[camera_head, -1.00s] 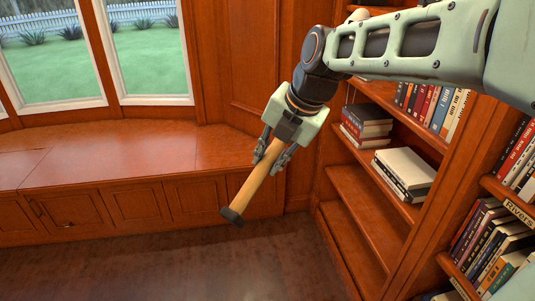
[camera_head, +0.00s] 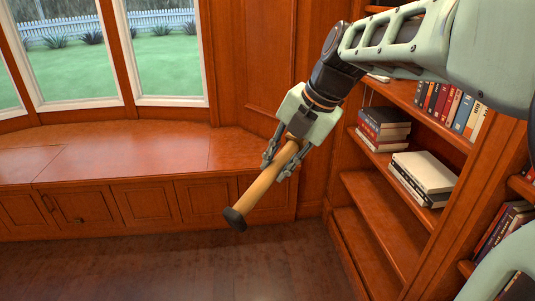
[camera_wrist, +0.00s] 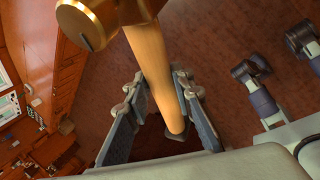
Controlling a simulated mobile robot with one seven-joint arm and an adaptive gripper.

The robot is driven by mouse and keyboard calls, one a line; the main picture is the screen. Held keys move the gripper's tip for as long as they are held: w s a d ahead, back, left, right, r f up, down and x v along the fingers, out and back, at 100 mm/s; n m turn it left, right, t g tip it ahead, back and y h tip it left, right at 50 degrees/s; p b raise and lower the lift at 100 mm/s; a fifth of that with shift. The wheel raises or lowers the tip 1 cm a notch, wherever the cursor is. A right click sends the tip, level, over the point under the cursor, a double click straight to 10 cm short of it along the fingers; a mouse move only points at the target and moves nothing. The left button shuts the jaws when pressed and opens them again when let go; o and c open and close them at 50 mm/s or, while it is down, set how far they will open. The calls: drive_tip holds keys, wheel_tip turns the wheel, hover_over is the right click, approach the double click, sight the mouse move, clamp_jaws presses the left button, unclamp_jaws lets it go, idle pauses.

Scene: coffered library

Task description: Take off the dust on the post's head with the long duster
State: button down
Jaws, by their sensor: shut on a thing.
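My gripper (camera_head: 280,166) is shut on a light wooden handle (camera_head: 260,193), which I take to be the long duster's. No bristles or feathers show in either view. I cannot make out the post's head or any dust on it.
A wooden window bench (camera_head: 130,150) runs along the left below the windows. A bookcase (camera_head: 385,215) with several books stands on the right, close to my arm. The dark wooden floor (camera_head: 150,265) in front is clear.

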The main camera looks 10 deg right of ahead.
sight(272, 182)
drive_tip(key=shift+w+a+f+g+y+b, duration=0.1)
drive_tip(key=shift+a+f+g+y+b, duration=0.1)
drive_tip(key=shift+f+b, duration=0.45)
drive_tip(key=shift+a+f+g+y+b, duration=0.1)
drive_tip(key=shift+f+g+b, duration=0.2)
drive_tip(key=shift+b, duration=0.65)
drive_tip(key=shift+a+f+b, duration=0.1)
drive_tip(key=shift+f+b, duration=0.15)
drive_tip(key=shift+b, duration=0.15)
drive_tip(key=shift+w+f+g+y+b, duration=0.1)
drive_tip(key=shift+f+g+y+b, duration=0.35)
drive_tip(key=shift+f+b, duration=0.9)
drive_tip(key=shift+a+f+m+g+y, duration=0.15)
drive_tip(key=shift+f+g+y, duration=0.1)
drive_tip(key=shift+f, duration=0.2)
drive_tip(key=shift+a+f+m+g+y, duration=0.1)
drive_tip(key=shift+f+m+g+y, duration=0.1)
drive_tip(key=shift+f, duration=0.35)
drive_tip(key=shift+r, duration=0.2)
